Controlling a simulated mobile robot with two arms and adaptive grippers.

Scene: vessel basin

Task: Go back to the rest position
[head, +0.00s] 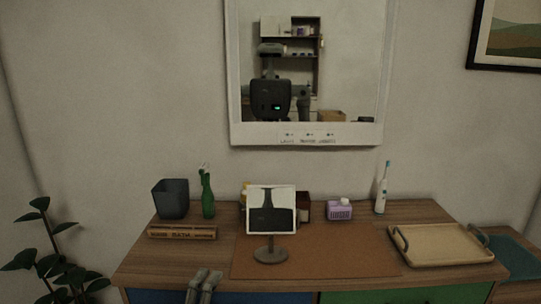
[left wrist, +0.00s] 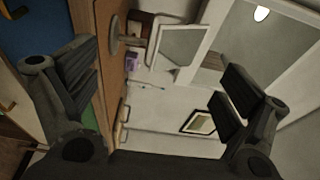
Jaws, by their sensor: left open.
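My left gripper (head: 205,280) shows at the bottom of the head view, over the front edge of the wooden vanity top (head: 190,259). In the left wrist view its two dark fingers (left wrist: 158,88) stand wide apart with nothing between them. The sideways wrist view looks across the vanity to the wall. My right gripper is not in view. A small square mirror on a round stand (head: 270,252) stands on the vanity beyond my left gripper; it also shows in the left wrist view (left wrist: 184,47).
On the vanity are a dark bin (head: 171,199), a green bottle (head: 207,195), a wooden BATH block (head: 182,232), a purple basket (head: 340,210), an electric toothbrush (head: 382,190) and a handled tray (head: 437,246). A brown mat (head: 330,258) has clear room. A wall mirror (head: 306,134) hangs behind.

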